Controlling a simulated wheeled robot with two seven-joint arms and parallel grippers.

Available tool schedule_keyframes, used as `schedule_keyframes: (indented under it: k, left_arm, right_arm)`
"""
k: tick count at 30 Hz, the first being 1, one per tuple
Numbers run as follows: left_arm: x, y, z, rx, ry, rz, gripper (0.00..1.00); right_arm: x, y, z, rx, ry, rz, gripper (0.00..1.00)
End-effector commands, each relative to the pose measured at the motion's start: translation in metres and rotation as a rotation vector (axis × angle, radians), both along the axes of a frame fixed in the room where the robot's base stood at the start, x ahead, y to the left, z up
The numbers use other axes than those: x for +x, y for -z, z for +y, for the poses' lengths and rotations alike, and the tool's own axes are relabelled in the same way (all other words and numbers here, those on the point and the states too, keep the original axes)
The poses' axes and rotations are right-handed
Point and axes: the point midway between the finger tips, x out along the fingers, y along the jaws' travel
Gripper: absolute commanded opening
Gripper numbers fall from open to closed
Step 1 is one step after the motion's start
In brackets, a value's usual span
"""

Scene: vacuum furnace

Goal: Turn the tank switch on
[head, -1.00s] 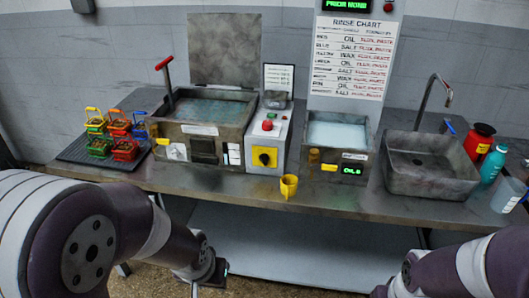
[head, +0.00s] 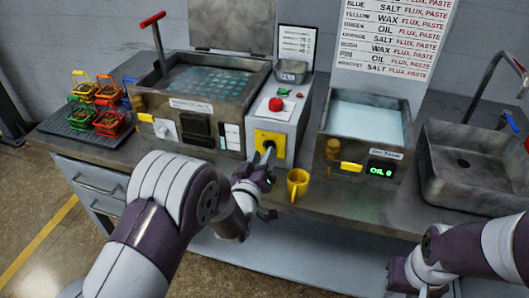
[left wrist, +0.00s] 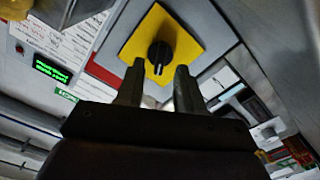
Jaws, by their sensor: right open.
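The switch is a black rotary knob on a yellow square plate (head: 270,143), on the front of the grey control box (head: 277,110) between the two tanks. In the left wrist view the knob (left wrist: 160,55) shows a pale mark toward its lower end. My left gripper (head: 266,160) is in front of the plate and partly hides the knob in the head view. In the left wrist view its two fingers (left wrist: 158,80) are apart, with the knob just beyond and between their tips. My right gripper (head: 396,274) is low at the right, away from the switch.
The left tank (head: 190,104) holds bluish liquid. The right tank (head: 340,152) has a green "OIL" display. Baskets on a black mat (head: 68,128) are at left, a sink (head: 438,180) at right.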

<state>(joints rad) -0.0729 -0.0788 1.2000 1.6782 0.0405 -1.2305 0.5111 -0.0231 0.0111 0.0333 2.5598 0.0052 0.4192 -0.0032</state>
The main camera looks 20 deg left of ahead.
Motion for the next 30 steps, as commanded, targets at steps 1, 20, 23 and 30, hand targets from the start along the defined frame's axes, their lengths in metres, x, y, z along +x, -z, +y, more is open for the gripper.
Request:
schedule_keyframes:
  k: [1, 20, 23, 30]
  left_arm:
    - [0.007, 0.000, 0.000, 0.000, -0.001, 0.001, 0.37]
    - [0.022, 0.000, -0.001, 0.001, 0.000, 0.001, 0.00]
    - [0.022, 0.000, -0.001, 0.001, 0.000, 0.001, 0.00]
    - [0.022, 0.001, -0.001, 0.033, 0.000, 0.000, 0.00]
  right_arm:
    - [0.000, -0.001, 0.000, 0.000, 0.000, 0.000, 0.43]
    - [0.000, -0.001, 0.000, 0.000, 0.000, 0.000, 0.43]
    - [0.000, -0.001, 0.000, 0.000, 0.000, 0.000, 0.43]
    - [0.000, 0.001, 0.000, 0.000, 0.000, 0.000, 0.43]
